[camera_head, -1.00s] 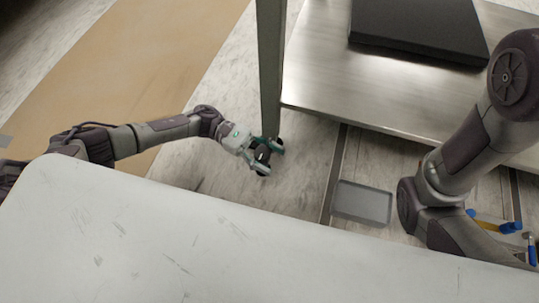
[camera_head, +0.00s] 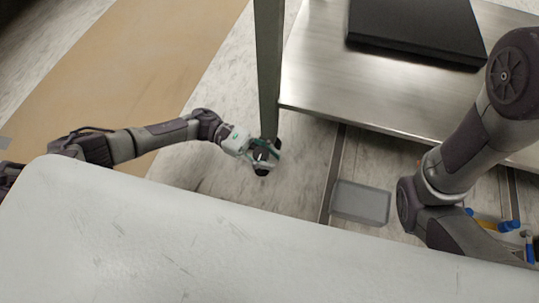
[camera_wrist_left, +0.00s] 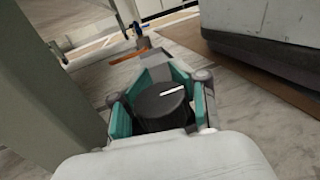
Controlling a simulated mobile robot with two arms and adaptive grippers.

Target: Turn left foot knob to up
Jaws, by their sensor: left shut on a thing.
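The left foot knob (camera_wrist_left: 160,103) is a dark round knob with a white line on its top face. In the left wrist view the line runs nearly sideways, tilted slightly up to the right. My left gripper (camera_wrist_left: 163,98) has its teal fingers closed around the knob's sides. In the head view my left gripper (camera_head: 264,154) is low by the foot of the grey-green post (camera_head: 270,70), and the knob is mostly hidden there. My right arm shows at the right, but its gripper is out of view.
A steel shelf (camera_head: 400,108) carrying a black slab (camera_head: 415,30) stands right of the post. A grey tray (camera_head: 360,203) lies on the floor. Blue and yellow tools (camera_head: 495,224) lie at the right. A white surface (camera_head: 200,235) fills the front.

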